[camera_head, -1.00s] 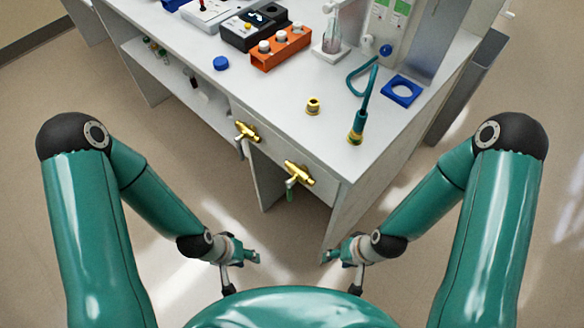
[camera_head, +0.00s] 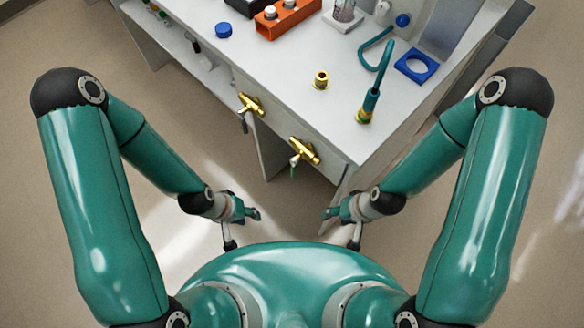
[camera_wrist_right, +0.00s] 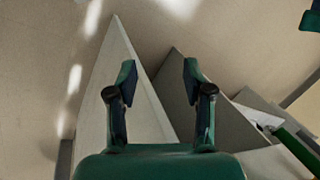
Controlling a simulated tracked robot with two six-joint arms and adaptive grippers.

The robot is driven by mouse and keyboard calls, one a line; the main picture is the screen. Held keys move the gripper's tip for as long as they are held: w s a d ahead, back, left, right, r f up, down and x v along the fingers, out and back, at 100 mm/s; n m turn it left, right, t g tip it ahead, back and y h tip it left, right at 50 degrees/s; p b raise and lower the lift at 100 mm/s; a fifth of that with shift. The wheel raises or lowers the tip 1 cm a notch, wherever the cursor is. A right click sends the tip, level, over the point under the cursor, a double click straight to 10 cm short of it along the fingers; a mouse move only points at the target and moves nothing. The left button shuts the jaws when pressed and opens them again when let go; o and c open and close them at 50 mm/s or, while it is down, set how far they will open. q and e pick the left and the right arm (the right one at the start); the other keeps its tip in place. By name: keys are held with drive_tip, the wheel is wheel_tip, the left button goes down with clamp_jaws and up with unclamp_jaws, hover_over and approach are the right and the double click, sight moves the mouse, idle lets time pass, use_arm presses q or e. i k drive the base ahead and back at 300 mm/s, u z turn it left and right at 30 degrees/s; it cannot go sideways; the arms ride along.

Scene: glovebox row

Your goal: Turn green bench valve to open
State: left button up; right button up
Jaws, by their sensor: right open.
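A brass valve (camera_head: 305,152) sits on the front edge of the bench near its corner, with a green-tipped handle (camera_head: 294,171) hanging downward. In the right wrist view a green handle (camera_wrist_right: 297,148) lies at the right edge, apart from the fingers. A second brass valve (camera_head: 250,105) sits further left, with a greyish lever. My right gripper (camera_head: 331,213) is below and right of the green valve. In the wrist view it (camera_wrist_right: 160,75) is open with nothing between its fingers. My left gripper (camera_head: 251,214) is below and left of the valve; its finger gap is too small to tell.
The white bench (camera_head: 290,85) carries a brass fitting (camera_head: 321,80), a teal hose tool (camera_head: 370,98), a blue square ring (camera_head: 416,66), an orange rack (camera_head: 288,18) and a blue cap (camera_head: 224,30). The floor between my grippers and the bench is clear.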

sight(293, 161)
drive_tip(key=u, duration=0.15)
drive_tip(key=k, duration=0.5)
drive_tip(key=z, duration=0.9)
drive_tip(key=i, duration=0.1)
drive_tip(key=u, duration=2.35)
drive_tip(key=k, duration=1.6)
drive_tip(key=z, duration=0.65)
drive_tip(key=i, duration=0.95)
drive_tip(key=z, duration=0.05)
